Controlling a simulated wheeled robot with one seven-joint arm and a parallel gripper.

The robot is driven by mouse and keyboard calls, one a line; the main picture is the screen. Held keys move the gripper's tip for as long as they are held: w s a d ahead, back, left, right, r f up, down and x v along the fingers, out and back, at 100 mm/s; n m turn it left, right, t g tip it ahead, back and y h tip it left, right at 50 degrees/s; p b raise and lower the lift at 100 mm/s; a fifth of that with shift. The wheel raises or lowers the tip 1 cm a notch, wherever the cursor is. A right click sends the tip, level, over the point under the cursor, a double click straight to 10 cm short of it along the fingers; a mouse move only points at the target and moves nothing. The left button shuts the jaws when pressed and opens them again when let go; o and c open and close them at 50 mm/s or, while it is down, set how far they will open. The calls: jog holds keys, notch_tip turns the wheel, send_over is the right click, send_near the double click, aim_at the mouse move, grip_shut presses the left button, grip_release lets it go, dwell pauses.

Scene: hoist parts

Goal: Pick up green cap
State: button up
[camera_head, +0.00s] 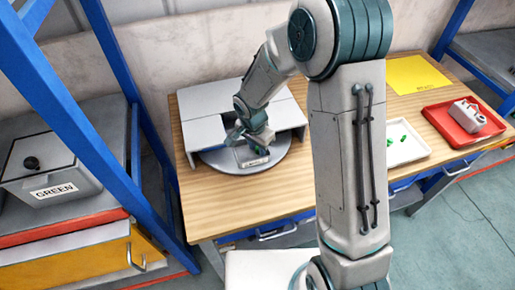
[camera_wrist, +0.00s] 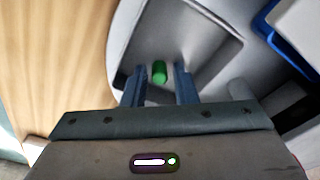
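The green cap (camera_wrist: 159,72) is a small green cylinder in the wrist view. It lies in a grey tray-like part (camera_wrist: 190,35). My gripper (camera_wrist: 158,84) has its two blue-grey fingers apart, one on each side of the cap. A gap shows between each finger and the cap, so the gripper does not hold it. In the head view my gripper (camera_head: 248,140) is low over a round grey plate (camera_head: 215,160) on the wooden table. The cap is hard to make out there beside the gripper.
Grey panels (camera_head: 205,100) stand around the plate close to my gripper. A white tray (camera_head: 405,155) with small green pieces, a red tray (camera_head: 440,118) with a grey part and a yellow sheet (camera_head: 415,75) are on the right. A box labelled GREEN (camera_head: 55,170) stands at left.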

grip_shut()
jog(key=shift+r, duration=0.1)
